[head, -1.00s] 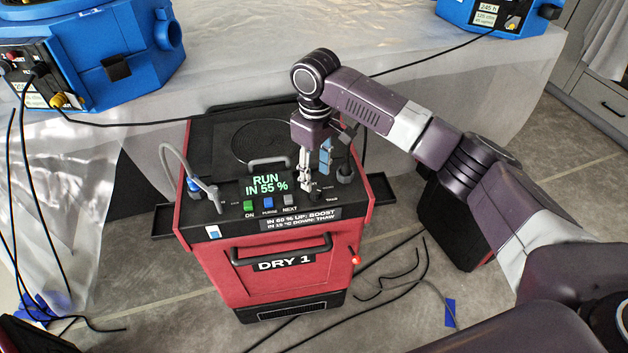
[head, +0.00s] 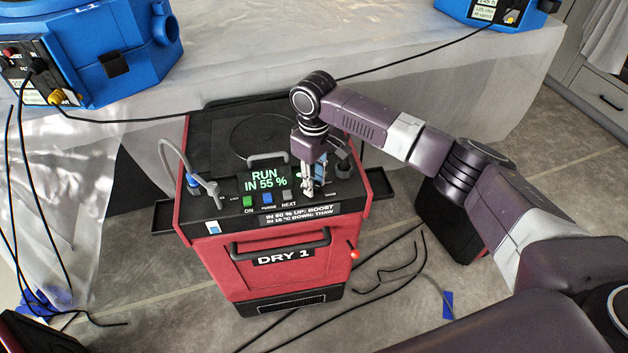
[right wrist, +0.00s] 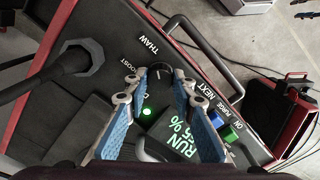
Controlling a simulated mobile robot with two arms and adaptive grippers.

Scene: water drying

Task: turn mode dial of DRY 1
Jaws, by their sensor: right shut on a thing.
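The red and black machine DRY 1 (head: 276,275) stands below the white-draped table. Its screen (head: 264,181) reads "RUN IN 55 %". My right gripper (head: 308,190) points down at the panel right of the screen. In the right wrist view its blue-padded fingers (right wrist: 160,92) are shut on the black mode dial (right wrist: 161,71), one fingertip on each side. The dial's pointer is too dark to read. The labels "THAW" and "BOOST" are printed near it, and a green light (right wrist: 148,112) glows between the fingers. My left gripper is not in view.
Green (head: 248,202), blue (head: 267,198) and grey (head: 289,196) buttons sit left of the dial. A thick black plug (right wrist: 75,58) with a cable stands close beside it. A handle (head: 280,245) crosses the front. Cables lie on the floor at right.

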